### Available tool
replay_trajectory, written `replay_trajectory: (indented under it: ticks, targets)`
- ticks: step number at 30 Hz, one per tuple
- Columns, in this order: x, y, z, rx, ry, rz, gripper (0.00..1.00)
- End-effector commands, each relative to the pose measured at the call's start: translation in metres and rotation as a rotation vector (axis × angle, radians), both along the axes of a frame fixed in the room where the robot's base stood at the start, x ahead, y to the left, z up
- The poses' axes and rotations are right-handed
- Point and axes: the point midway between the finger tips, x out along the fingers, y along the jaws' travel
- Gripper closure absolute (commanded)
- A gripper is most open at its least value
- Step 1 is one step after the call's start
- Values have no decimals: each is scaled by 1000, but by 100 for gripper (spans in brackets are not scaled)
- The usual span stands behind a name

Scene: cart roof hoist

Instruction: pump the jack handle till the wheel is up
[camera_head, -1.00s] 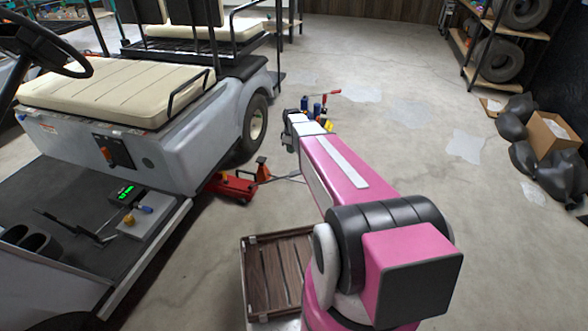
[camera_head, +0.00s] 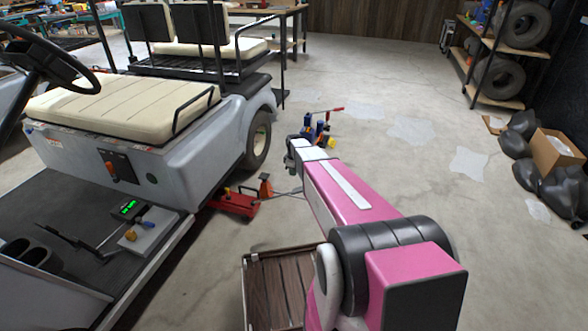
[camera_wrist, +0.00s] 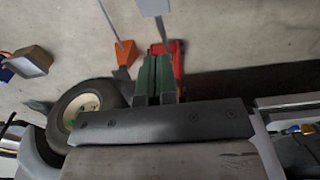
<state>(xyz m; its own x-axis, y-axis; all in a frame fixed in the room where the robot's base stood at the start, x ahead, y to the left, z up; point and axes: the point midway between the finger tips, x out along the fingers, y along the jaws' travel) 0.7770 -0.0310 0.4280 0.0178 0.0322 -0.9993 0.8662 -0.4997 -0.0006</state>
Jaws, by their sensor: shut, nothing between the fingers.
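A red floor jack (camera_head: 235,203) sits low beside the cart, behind its side panel. Its thin grey handle (camera_head: 285,192) runs right towards my arm, which hides the far end. In the wrist view the handle (camera_wrist: 162,28) runs from the top edge down to the red jack (camera_wrist: 178,58). My gripper's green fingers (camera_wrist: 155,64) are shut and empty, overlapping the jack in that view; I cannot tell whether they touch the handle. The cart's rear wheel (camera_head: 259,140) stands behind the jack and shows in the wrist view (camera_wrist: 84,110); any gap under it is unclear.
An orange jack stand (camera_head: 265,186) is beside the jack. A blue tool with a red handle (camera_head: 320,128) stands on the floor beyond my wrist. A brown slatted crate (camera_head: 285,290) is close in front. The floor to the right is mostly clear; dark bags and a cardboard box (camera_head: 556,150) lie far right.

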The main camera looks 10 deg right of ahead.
Motion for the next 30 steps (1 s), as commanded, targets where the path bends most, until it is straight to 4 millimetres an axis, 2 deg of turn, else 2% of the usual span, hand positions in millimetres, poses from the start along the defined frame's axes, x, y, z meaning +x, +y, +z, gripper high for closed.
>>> replay_trajectory:
  ticks: [1, 6, 12, 19, 30]
  targets:
    - [2, 0, -11, 0, 1, 0, 100]
    - [3, 1, -43, 0, 1, 0, 100]
    - [-5, -9, -68, 0, 0, -1, 100]
    - [-10, -17, -82, 0, 0, -1, 100]
    - [-10, -18, -83, 1, 0, 0, 100]
